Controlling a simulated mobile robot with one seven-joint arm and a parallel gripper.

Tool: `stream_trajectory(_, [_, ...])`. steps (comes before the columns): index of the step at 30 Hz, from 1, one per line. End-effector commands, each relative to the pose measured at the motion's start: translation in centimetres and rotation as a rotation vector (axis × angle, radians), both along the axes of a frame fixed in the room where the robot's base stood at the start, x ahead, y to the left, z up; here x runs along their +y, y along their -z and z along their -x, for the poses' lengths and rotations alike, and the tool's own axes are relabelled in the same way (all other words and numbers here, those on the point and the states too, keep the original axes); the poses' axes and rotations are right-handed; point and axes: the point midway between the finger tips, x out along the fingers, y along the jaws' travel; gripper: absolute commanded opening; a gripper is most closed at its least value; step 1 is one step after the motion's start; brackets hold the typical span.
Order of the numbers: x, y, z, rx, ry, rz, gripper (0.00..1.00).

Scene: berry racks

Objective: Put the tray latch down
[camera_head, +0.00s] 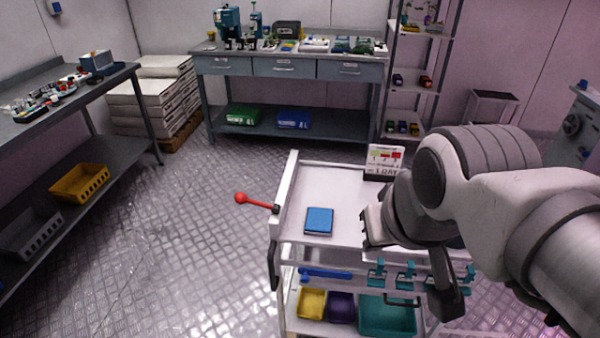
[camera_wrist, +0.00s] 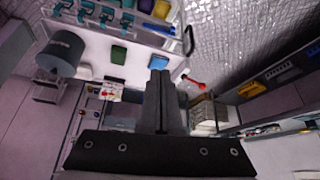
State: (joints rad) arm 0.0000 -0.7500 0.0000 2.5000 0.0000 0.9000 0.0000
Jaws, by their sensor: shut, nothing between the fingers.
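A lever with a red ball knob (camera_head: 240,198) sticks out sideways to the left from a dark pivot on the left side of the white cart (camera_head: 330,180). It is the only latch-like part I can make out. The red knob also shows in the wrist view (camera_wrist: 200,85), just right of my fingers. My gripper (camera_head: 372,228) is over the cart top, right of the blue block and well apart from the red lever. In the wrist view my gripper (camera_wrist: 160,76) has its two dark fingers together with nothing between them.
A blue block (camera_head: 319,220) lies on the cart top, and a small sign (camera_head: 384,160) stands at its back edge. Teal clips (camera_head: 406,272) line the front, above yellow, purple and teal bins (camera_head: 388,316). The floor left of the cart is clear.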

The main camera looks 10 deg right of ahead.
Motion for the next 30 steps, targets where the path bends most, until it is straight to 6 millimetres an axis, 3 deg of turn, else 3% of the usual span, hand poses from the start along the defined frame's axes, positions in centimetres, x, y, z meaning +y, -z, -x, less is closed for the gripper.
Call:
stream_trajectory(6, [0.0, 0.0, 0.0, 0.000, 0.000, 0.000, 0.00])
stream_trajectory(7, [0.0, 0.0, 0.0, 0.000, 0.000, 0.000, 0.04])
stream_trajectory(11, [0.1, 0.5, -0.2, 0.022, -0.027, 0.018, 0.27])
stream_trajectory(17, [0.2, 3.8, -1.2, 0.182, -0.227, 0.161, 0.63])
stream_trajectory(30, [1.0, 13.1, -4.6, 0.657, -0.917, 0.614, 0.64])
